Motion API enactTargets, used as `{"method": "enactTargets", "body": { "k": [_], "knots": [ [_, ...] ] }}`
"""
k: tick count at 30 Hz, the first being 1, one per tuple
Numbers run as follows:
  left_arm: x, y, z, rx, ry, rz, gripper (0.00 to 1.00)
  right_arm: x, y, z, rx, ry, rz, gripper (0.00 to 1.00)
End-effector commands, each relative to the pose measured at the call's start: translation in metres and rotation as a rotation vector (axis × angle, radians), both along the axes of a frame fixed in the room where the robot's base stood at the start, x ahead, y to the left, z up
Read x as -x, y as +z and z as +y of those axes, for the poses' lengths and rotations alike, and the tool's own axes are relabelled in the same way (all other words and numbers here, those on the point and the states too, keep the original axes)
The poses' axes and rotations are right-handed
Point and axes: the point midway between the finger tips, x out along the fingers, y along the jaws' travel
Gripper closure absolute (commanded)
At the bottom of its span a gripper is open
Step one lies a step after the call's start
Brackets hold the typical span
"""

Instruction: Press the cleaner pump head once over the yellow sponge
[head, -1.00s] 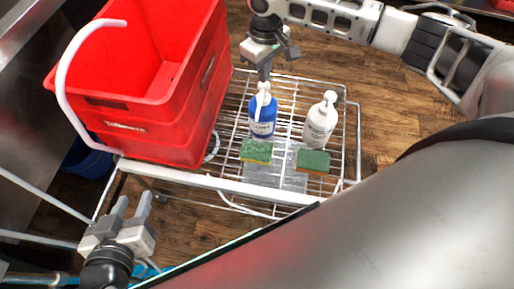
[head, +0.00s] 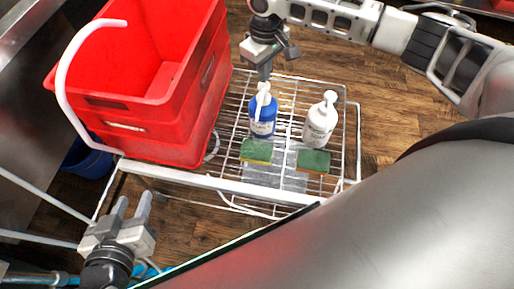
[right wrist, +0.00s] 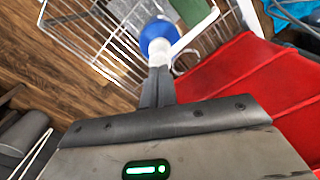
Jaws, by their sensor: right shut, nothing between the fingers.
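A blue pump bottle (head: 262,129) with a white pump head (head: 262,88) stands upright on the wire rack. The green-topped sponge with a yellow side (head: 257,152) lies just in front of it. My right gripper (head: 264,78) is shut and empty, fingers pointing down at the top of the pump head. In the right wrist view its fingertips (right wrist: 158,72) meet or nearly meet the white pump head (right wrist: 158,54), above the blue bottle (right wrist: 158,33); I cannot tell if they touch. My left gripper (head: 132,208) is open and empty, left of the rack's front edge.
A white pump bottle (head: 319,127) stands right of the blue one, with another green-topped sponge (head: 313,161) in front. A large red crate (head: 150,138) with a white curved pipe (head: 62,75) stands close on the left. The rack's right end is clear.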

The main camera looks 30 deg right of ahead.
Motion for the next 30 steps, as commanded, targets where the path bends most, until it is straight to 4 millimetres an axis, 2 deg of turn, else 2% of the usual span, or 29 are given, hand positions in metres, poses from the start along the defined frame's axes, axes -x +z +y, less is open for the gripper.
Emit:
{"method": "enactTargets", "body": {
  "k": [8,30],
  "knots": [
    [0.000,0.000,0.000,0.000,0.000,-0.001,0.64,0.000,-0.001,0.000,0.000,0.000,0.000,1.00],
    [0.000,-0.003,0.000,0.000,0.000,-0.002,0.64,0.001,-0.027,0.000,0.000,0.000,0.002,1.00]
  ]
}}
